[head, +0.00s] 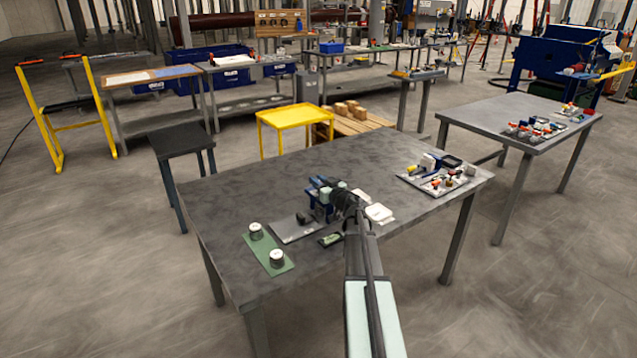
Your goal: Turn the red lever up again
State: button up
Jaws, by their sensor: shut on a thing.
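A small blue press (323,190) stands on the dark grey table, near its middle. My gripper (338,197) is right at the press, on its right side, with my arm reaching in from the bottom of the picture. It is shut on a small part there. My wrist and the press hide that part and the fingertips. I cannot make out a red lever at the press; it is hidden or too small to tell.
A green mat (262,250) with two round tins lies left, beside a grey plate (297,228). A white dish (379,212) sits just right of my wrist. A board (437,188) with several coloured fittings lies at the right. The table's left rear is clear.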

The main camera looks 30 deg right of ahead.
grip_shut()
jog(key=m+h, duration=0.2)
jog(key=h, duration=0.1)
jog(key=shift+d+r+m+g+h, duration=0.1)
jog(key=shift+d+m+g+h, duration=0.1)
jog(key=shift+m+h, duration=0.45)
jog(key=shift+d+r+m+g+h, duration=0.1)
jog(key=shift+m+g+h, duration=0.2)
jog(key=shift+h, duration=0.55)
jog(key=shift+f+m+h, duration=0.15)
jog(key=shift+m+h, duration=0.2)
jog(key=shift+h, duration=0.15)
jog(key=o, duration=0.6)
grip_release()
jog(key=shift+c, duration=0.2)
